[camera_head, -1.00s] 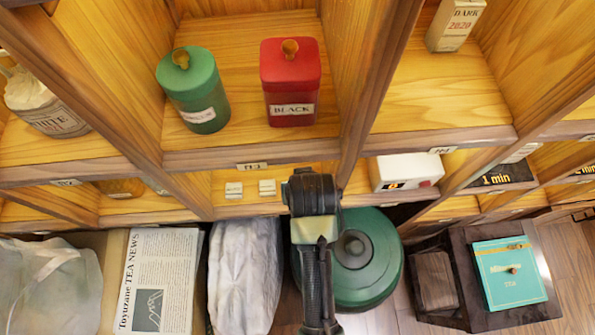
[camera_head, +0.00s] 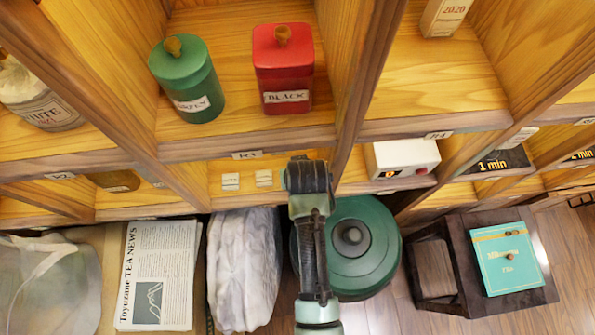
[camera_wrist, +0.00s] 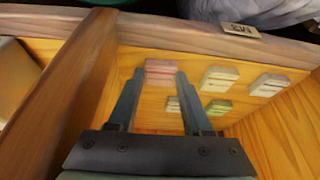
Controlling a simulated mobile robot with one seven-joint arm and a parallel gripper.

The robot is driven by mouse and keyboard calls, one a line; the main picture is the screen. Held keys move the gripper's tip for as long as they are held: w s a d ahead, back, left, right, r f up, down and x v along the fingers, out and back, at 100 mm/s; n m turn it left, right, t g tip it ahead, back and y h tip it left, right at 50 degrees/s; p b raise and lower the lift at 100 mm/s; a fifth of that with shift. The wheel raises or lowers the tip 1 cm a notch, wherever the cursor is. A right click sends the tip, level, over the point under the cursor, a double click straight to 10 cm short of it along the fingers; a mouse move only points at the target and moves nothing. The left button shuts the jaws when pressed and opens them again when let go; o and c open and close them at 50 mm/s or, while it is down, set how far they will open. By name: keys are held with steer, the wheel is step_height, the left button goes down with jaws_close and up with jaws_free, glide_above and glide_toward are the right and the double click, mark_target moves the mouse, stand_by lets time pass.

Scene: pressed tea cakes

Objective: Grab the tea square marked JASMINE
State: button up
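Several small tea squares lie on the wooden floor of a shelf compartment. The wrist view shows a pink one (camera_wrist: 159,71), two beige ones (camera_wrist: 219,79) (camera_wrist: 268,85), a green one (camera_wrist: 217,107) and a pale one (camera_wrist: 173,104). Their marks are too small to read, so I cannot tell which is JASMINE. My gripper (camera_wrist: 160,75) is open and empty. Its fingertips flank the pink square in the picture; I cannot tell their height above it. The pale square shows between the fingers. The head view shows two pale squares (camera_head: 231,181) (camera_head: 264,178); my arm hides the others.
A wooden divider (camera_wrist: 65,90) stands left of my gripper in the wrist view, and the shelf's edge board (camera_wrist: 190,40) runs beyond the squares. The shelf above holds a green canister (camera_head: 188,85) and a red canister (camera_head: 284,75). A white timer box (camera_head: 403,158) sits right of my arm.

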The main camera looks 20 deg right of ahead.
jaws_close()
steer(key=shift+r, duration=0.1)
